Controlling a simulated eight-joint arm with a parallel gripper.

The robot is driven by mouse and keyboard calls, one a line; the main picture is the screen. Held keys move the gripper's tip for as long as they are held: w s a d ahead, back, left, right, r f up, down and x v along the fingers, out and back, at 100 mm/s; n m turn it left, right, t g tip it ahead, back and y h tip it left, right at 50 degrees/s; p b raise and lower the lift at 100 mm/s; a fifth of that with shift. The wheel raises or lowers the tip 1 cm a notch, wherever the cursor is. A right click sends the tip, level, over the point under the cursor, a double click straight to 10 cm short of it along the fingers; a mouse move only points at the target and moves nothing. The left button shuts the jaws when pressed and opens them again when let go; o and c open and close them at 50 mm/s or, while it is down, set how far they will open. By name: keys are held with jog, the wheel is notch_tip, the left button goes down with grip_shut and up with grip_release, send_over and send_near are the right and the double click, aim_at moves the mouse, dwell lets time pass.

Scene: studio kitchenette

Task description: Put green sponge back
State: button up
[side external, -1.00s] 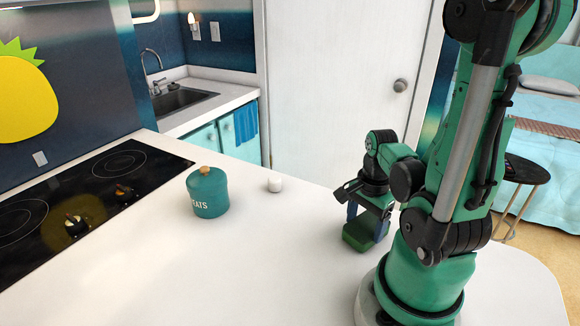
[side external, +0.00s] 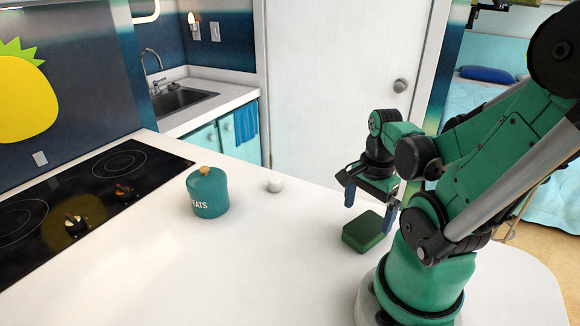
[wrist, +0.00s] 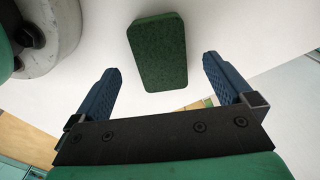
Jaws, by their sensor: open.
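The green sponge (side external: 366,230) lies flat on the white counter, close to my base. In the wrist view the sponge (wrist: 158,52) lies ahead of and between the two blue fingers, touching neither. My gripper (side external: 369,205) is open and empty, raised above the sponge with its fingers pointing down. In the wrist view my gripper (wrist: 160,75) shows its fingers spread wide on either side.
A teal treats jar (side external: 208,193) with a wooden knob stands on the counter (side external: 200,270) at left. A black cooktop (side external: 80,200) lies further left. The counter between jar and sponge is clear.

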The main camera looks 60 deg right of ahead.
aim_at(364, 227)
notch_tip(364, 227, up, 8)
jog(key=r, duration=0.1)
jog(key=w+a+n+t, duration=0.7)
jog(key=w+a+n, duration=0.6)
jog(key=n, duration=0.9)
jog(key=shift+w+f, duration=0.2)
jog(key=shift+w, duration=0.95)
